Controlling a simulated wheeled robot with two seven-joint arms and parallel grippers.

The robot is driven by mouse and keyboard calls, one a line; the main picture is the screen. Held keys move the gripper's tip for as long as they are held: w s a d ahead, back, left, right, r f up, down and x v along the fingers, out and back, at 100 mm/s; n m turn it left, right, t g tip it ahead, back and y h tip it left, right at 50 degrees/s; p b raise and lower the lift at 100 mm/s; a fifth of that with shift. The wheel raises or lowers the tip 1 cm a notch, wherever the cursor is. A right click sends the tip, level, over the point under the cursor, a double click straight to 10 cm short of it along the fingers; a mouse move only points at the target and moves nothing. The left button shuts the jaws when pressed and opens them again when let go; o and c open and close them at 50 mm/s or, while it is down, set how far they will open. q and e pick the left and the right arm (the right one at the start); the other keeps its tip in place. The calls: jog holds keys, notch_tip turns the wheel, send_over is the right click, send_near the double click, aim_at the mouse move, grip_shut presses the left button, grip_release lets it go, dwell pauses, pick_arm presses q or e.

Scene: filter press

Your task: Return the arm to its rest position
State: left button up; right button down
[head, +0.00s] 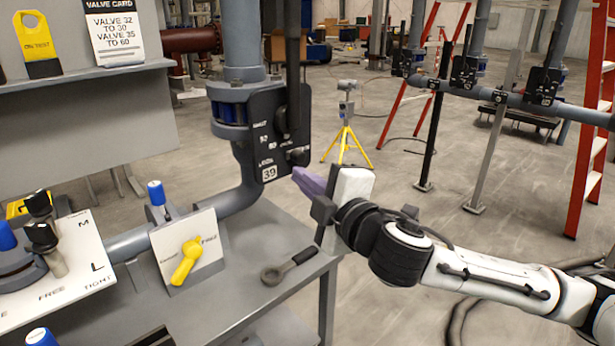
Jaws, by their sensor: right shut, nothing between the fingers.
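My right arm (480,277) comes in from the right edge and reaches left over the right end of the grey bench (245,305). My right gripper (302,177) has purple fingers, which are shut with nothing between them. In the picture the fingertips lie just right of the black valve plate numbered 39 (268,172). I cannot tell whether they touch it. My left gripper is not in view.
A grey pipe (241,45) rises behind the bench. A yellow handle (185,262) sits on a white panel, and a dark ring-ended tool (288,266) lies on the bench. A yellow tripod (347,140) and red ladder (592,130) stand beyond. Open floor lies between.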

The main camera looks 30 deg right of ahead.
jog(key=s+a+f+m+g+y, duration=0.1)
jog(key=s+a+f+m+g, duration=0.15)
jog(key=f, duration=0.65)
jog(key=s+a+f+m+g+y, duration=0.1)
jog(key=s+a+f, duration=0.15)
jog(key=f, duration=0.55)
jog(key=s+a+f+m+g+y, duration=0.1)
jog(key=a+f+m+g, duration=0.15)
jog(key=f, duration=0.65)
jog(key=s+a+f+m+g, duration=0.2)
jog(key=s+f+m, duration=0.4)
jog(key=s+f, duration=1.3)
jog(key=shift+s+a+f+m+g, duration=0.25)
jog(key=shift+s+a+m+g, duration=0.2)
jog(key=shift+s, duration=0.3)
